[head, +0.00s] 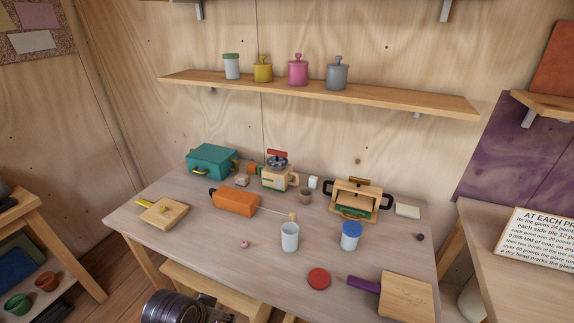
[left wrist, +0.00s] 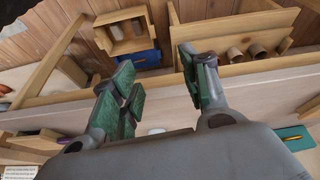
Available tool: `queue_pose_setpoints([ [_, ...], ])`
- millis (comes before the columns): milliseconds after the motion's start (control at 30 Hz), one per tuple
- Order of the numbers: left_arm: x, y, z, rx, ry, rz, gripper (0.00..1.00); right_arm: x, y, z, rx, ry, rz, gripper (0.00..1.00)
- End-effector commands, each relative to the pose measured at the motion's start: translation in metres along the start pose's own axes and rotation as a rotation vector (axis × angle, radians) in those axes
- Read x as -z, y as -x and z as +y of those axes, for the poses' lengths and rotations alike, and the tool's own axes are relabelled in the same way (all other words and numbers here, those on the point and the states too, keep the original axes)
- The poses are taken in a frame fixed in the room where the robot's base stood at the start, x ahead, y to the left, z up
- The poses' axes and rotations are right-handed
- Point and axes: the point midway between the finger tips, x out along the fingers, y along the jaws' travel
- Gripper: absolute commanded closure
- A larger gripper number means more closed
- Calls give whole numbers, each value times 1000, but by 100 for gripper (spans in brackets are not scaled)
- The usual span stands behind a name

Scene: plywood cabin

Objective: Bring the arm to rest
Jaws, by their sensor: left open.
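My left gripper (left wrist: 158,68) shows in the left wrist view with its green-padded fingers spread apart and nothing between them. It hangs over wooden shelving and a pale board. In the head view, a dark, rounded part of my arm (head: 172,306) shows at the bottom edge, in front of the table and beside a wooden stool; the fingers cannot be made out there. My right gripper is in neither view.
The table (head: 200,255) holds a teal case (head: 212,160), an orange block (head: 236,202), a white cup (head: 290,237), a blue-lidded jar (head: 350,236) and boards. A wall shelf (head: 320,98) carries several canisters. A stool (head: 210,290) stands at the table's front.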

Motion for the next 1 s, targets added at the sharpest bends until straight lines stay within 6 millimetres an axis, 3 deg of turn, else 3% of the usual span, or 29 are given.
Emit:
queue_pose_setpoints([
  [567,-49,5,-35,113,97,-53,54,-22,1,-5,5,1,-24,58],
  [1000,-54,-47,-39,110,91,-67,54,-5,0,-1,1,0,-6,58],
])
